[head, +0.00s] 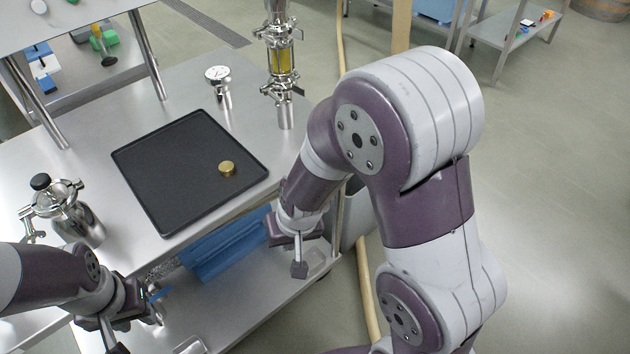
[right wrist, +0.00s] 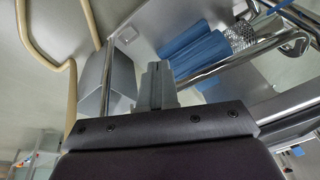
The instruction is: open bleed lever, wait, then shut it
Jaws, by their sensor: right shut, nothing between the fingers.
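No part can be named for certain as the bleed lever. A small blue handle (head: 158,293) shows by a steel fitting (head: 151,311) just right of my left gripper (head: 110,345). The left gripper is low at the bottom left, partly cut off by the frame edge; its jaw opening is unclear. I cannot tell whether it touches the fitting. My right gripper (head: 299,269) is shut and empty, pointing down past the table's right edge, above the lower shelf. Its closed fingers show in the right wrist view (right wrist: 158,86).
The steel table (head: 90,150) carries a black tray (head: 150,165) with a brass cap (head: 227,168), a clamped steel vessel (head: 82,226), a small gauge (head: 218,75) and a yellow sight-glass column (head: 281,60). Tan hoses (head: 366,280) run across the floor.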

